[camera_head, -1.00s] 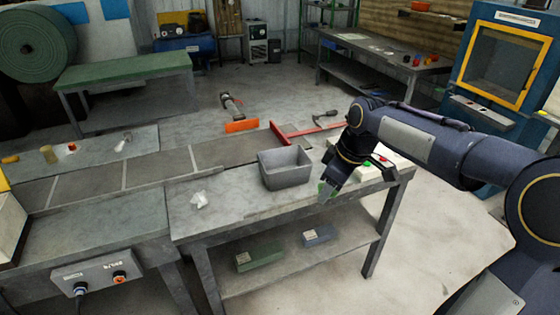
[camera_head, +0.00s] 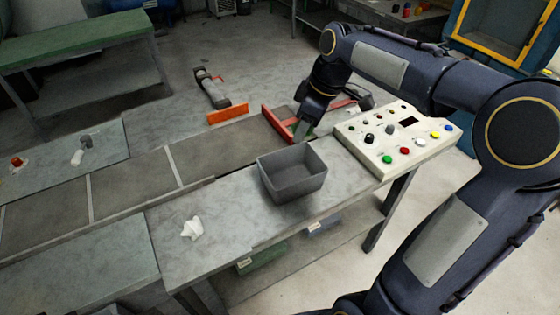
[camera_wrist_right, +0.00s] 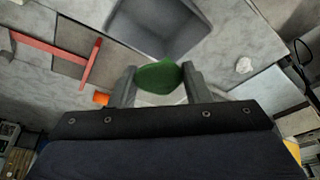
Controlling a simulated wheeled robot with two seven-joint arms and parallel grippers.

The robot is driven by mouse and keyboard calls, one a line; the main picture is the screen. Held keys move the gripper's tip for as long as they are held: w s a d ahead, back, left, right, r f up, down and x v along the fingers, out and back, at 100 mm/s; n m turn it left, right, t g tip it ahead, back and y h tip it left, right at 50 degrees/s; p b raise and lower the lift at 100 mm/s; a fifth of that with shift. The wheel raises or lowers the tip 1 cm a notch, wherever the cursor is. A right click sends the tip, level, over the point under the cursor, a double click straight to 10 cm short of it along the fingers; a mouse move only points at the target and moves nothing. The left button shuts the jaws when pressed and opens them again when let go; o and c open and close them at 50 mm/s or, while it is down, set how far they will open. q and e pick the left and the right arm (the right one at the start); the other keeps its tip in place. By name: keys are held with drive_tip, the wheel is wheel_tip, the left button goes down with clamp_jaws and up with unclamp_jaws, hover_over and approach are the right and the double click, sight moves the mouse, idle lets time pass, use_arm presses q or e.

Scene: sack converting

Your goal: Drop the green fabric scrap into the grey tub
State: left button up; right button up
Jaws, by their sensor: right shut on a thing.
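The green fabric scrap (camera_wrist_right: 158,76) is pinched between the fingers of my right gripper (camera_wrist_right: 158,84) in the right wrist view. In the head view my right gripper (camera_head: 303,132) is just behind the grey tub, and only a sliver of green shows by its fingertips. The grey tub (camera_head: 291,187) stands upright and open on the grey table. It also shows at the top of the right wrist view (camera_wrist_right: 152,50). The scrap is outside the tub, near its far rim. My left gripper is not in view.
A control box (camera_head: 397,140) with several coloured buttons stands right of the tub. A crumpled white scrap (camera_head: 191,228) lies on the table at left. A red T-shaped bar (camera_head: 277,124) lies behind the tub, near an orange-ended tool (camera_head: 227,114).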

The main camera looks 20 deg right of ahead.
drive_tip(key=shift+f, duration=0.2)
wheel_tip(320, 180, down, 6)
drive_tip(key=b, duration=0.5)
drive_tip(key=shift+r, duration=0.2)
drive_tip(key=o, duration=1)
drive_tip(key=shift+o, duration=0.2)
drive_tip(key=v, duration=0.8)
drive_tip(key=shift+f, duration=0.1)
